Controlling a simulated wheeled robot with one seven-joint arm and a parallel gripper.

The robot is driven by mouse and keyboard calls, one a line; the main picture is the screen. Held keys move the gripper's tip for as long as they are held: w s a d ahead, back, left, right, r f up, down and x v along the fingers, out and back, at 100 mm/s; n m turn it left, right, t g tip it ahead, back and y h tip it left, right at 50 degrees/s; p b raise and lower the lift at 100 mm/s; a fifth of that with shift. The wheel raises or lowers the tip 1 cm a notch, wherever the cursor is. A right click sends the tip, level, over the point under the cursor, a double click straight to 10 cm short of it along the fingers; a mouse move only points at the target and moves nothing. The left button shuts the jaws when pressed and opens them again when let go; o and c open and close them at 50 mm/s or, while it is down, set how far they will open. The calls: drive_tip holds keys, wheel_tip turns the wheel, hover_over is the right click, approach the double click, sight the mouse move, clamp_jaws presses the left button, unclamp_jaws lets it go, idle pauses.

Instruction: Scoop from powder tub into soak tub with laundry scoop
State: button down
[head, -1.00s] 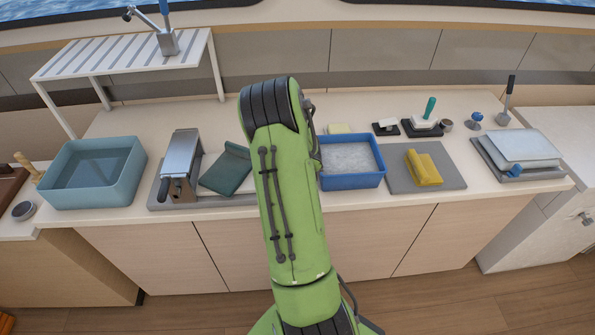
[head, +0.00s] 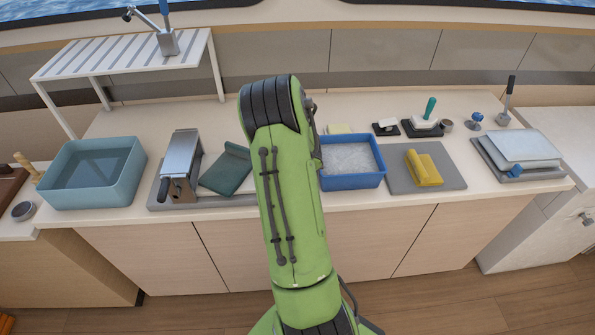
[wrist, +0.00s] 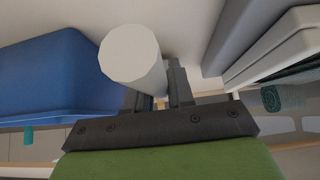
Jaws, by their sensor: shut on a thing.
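The powder tub (head: 352,183) is a blue tub of pale powder, just right of my arm in the head view. A large blue wall, likely the same tub (wrist: 55,75), fills the left of the wrist view. The soak tub (head: 92,190) is teal, holds water and stands at the far left. In the wrist view my gripper (wrist: 161,96) is shut on a white, round-ended piece, seemingly the laundry scoop (wrist: 131,55). The rest of the scoop cannot be made out. In the head view my arm hides the gripper and scoop.
A slatted rack (head: 120,55) stands at back left.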

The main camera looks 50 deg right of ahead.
drive_tip(key=shift+r, duration=0.4)
idle(0.4)
drive_tip(key=shift+r+p, duration=0.6)
drive_tip(key=shift+r, duration=0.9)
